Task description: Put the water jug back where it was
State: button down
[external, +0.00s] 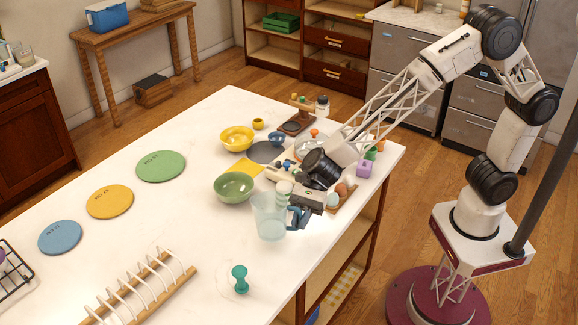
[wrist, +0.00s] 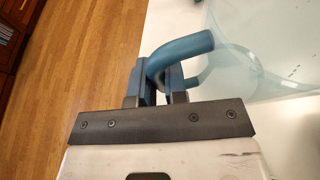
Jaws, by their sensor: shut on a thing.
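The water jug (external: 268,217) is a clear, pale blue-green vessel with a blue handle. In the external view it is upright at the counter's right part, near the front edge. I cannot tell whether its base touches the counter. My gripper (external: 299,212) is at its right side, shut on the blue handle (wrist: 183,48). In the wrist view my gripper (wrist: 160,88) has its dark fingers on both sides of the handle, and the clear jug wall (wrist: 262,50) fills the upper right. The lower handle is partly hidden by the fingers.
Left of the jug are a green bowl (external: 234,188) and a rack (external: 135,290). A clear disc with a teal knob (external: 239,279) lies in front. Blue (external: 60,237), yellow (external: 110,201) and green (external: 160,166) round mats lie left. Small items crowd behind my gripper.

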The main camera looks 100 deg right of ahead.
jog(key=shift+w+a+f, duration=0.1)
jog(key=shift+w+a, duration=0.15)
jog(key=shift+w, duration=0.8)
jog(key=shift+w+a+f, duration=0.1)
jog(key=shift+w+a, duration=0.1)
jog(key=shift+w, duration=0.85)
jog(key=shift+f, duration=1.75)
jog(key=c, duration=1.1)
grip_release()
jog(key=shift+f, duration=0.15)
jog(key=shift+c, duration=0.2)
jog(key=shift+r, duration=0.2)
jog(key=v, duration=1.2)
jog(key=shift+s, duration=0.1)
